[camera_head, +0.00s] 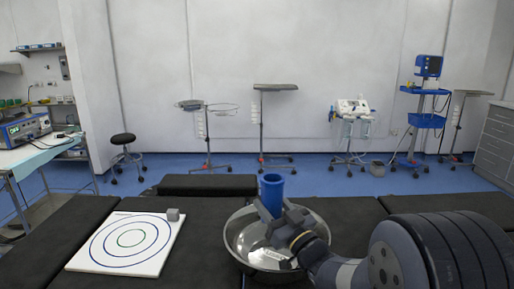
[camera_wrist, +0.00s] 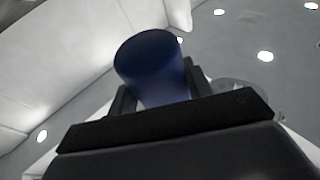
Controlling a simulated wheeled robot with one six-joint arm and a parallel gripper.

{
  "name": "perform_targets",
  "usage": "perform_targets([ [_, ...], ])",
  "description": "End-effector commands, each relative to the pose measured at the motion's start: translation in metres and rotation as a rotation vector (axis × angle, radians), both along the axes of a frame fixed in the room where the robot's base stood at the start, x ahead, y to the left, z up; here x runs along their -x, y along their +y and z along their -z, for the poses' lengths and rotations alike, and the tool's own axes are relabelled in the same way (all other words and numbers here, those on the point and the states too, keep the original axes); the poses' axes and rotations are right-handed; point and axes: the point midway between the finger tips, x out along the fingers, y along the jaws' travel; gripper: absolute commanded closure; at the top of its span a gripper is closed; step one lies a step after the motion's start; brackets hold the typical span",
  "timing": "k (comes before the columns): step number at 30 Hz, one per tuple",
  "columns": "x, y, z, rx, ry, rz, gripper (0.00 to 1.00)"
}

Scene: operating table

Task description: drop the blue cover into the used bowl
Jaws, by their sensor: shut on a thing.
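The blue cover (camera_head: 272,190) is a blue cylinder, held upright with a slight tilt, above the metal bowl. My gripper (camera_head: 277,215) is shut on it, with the jaws around its lower part. In the wrist view the blue cover (camera_wrist: 152,68) stands between the two dark fingers of my gripper (camera_wrist: 155,98). The used bowl (camera_head: 238,247) is a wide shiny steel bowl on the black table. A small pale item (camera_head: 284,264) shows inside it. My gripper and arm hide the bowl's right part, and the cover's lower end is hidden.
The black padded table (camera_head: 200,215) is bare between board and bowl. A black pad (camera_head: 208,184) lies behind. Wheeled stands are far off.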

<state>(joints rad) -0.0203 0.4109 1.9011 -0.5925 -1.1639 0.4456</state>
Motion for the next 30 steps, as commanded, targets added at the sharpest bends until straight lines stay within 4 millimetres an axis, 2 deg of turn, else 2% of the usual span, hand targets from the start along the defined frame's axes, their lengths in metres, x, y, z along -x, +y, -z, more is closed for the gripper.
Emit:
perform_targets([
  [2, 0.000, 0.000, 0.006, -0.001, -0.001, 0.000, 0.69],
  [10, 0.000, 0.000, 0.006, 0.000, -0.001, 0.000, 0.69],
  [11, 0.000, 0.000, 0.006, 0.000, -0.001, 0.000, 0.50],
  [19, 0.000, 0.000, 0.006, 0.000, -0.001, 0.000, 0.28],
  [26, 0.000, 0.000, 0.005, 0.000, -0.001, 0.000, 0.27],
  [30, 0.000, 0.000, -0.006, 0.001, -0.004, 0.001, 0.27],
])
